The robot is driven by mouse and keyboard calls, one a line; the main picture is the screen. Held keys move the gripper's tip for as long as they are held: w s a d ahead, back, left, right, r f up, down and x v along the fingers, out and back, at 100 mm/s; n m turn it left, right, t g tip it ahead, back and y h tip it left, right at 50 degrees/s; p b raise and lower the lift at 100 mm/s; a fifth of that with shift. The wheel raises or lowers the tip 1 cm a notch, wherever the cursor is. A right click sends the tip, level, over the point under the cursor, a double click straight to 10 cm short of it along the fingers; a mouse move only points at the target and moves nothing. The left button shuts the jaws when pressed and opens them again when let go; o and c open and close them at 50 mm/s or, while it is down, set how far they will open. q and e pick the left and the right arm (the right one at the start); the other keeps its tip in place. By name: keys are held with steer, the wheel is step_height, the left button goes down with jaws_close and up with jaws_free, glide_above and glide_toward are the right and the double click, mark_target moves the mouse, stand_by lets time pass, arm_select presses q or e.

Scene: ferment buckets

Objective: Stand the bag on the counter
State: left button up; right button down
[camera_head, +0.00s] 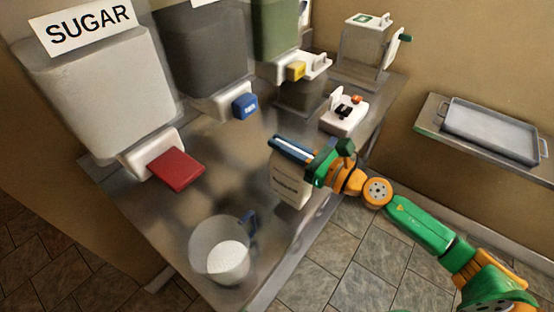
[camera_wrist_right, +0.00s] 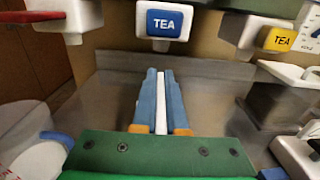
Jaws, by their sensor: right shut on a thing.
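A pale bag (camera_head: 289,188) with dark lettering hangs or stands upright below my right gripper (camera_head: 290,148), near the counter's front edge. The right gripper's blue fingers are shut on the top of the bag. In the right wrist view the white top edge of the bag (camera_wrist_right: 161,112) shows as a thin strip between the fingers. I cannot tell whether the bag's bottom touches the metal counter (camera_head: 205,205). My left gripper is not in view.
A clear jug (camera_head: 222,262) with white contents stands at the counter's near end. Dispensers line the back, with a red lever (camera_head: 176,169), a blue lever (camera_head: 245,106) and a yellow lever (camera_head: 296,71). A white scale-like device (camera_head: 344,115) stands farther along. The counter's middle is clear.

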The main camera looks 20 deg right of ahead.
mark_target(287, 183)
steer(key=f+b, duration=0.1)
steer(key=w+f+b, duration=0.1)
steer(key=f, duration=0.1)
steer(key=a+f+b, duration=0.1)
steer(key=f+b, duration=0.1)
steer(key=shift+w+f, duration=0.2)
steer(key=shift+r, duration=0.15)
steer(key=c, duration=1)
jaws_free()
steer(key=shift+o, duration=0.2)
